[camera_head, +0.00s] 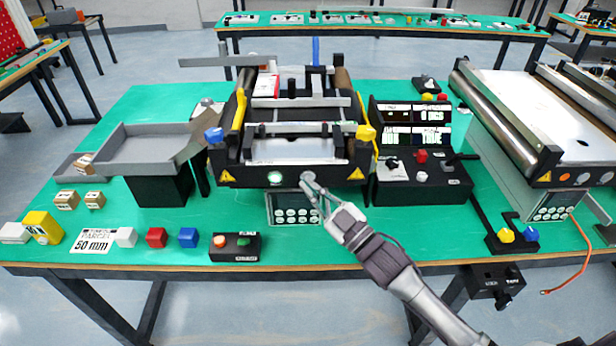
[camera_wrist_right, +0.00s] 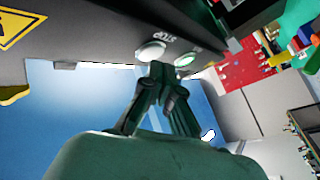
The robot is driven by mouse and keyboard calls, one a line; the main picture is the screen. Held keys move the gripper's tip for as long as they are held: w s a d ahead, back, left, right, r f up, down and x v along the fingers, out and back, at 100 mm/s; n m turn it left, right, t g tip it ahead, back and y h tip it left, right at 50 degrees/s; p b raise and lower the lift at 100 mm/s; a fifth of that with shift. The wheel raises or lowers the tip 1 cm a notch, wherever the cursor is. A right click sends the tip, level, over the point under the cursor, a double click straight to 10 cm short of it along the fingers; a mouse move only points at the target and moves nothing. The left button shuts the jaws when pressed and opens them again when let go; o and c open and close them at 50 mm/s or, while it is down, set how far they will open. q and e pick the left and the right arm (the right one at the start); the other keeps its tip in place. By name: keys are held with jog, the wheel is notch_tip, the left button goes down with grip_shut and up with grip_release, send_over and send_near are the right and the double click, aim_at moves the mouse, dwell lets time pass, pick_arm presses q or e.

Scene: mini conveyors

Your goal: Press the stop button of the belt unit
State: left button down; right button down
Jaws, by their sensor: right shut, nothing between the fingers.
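The belt unit (camera_head: 240,176) stands in the middle of the green table, its black front panel facing me. The stop button (camera_head: 307,176) is a pale round button on that panel; in the right wrist view the stop button (camera_wrist_right: 150,50) has a STOP label beside it. A green-lit button (camera_head: 275,178) sits to its left; it also shows in the right wrist view (camera_wrist_right: 186,59). My right gripper (camera_head: 310,187) is shut and empty, its tips at the stop button. In the right wrist view the fingertips (camera_wrist_right: 160,70) overlap the button's edge; I cannot tell whether they touch. My left gripper is not in view.
A grey chute (camera_head: 145,148) and several small blocks are on the left. A second conveyor (camera_head: 530,110) stands at the right.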

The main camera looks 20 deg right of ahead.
jog(key=shift+w+d, duration=0.15)
jog(key=shift+w, duration=0.35)
dwell(0.7)
jog(key=shift+s, duration=0.2)
jog(key=shift+s+a+p, duration=0.2)
jog(key=shift+s+p, duration=0.1)
jog(key=shift+s, duration=0.3)
jog(key=s+p, duration=0.1)
jog(key=s, duration=0.1)
jog(key=s+a, duration=0.1)
jog(key=s, duration=0.1)
jog(key=shift+s+a+p, duration=0.2)
jog(key=shift+s+p, duration=0.2)
dwell(0.8)
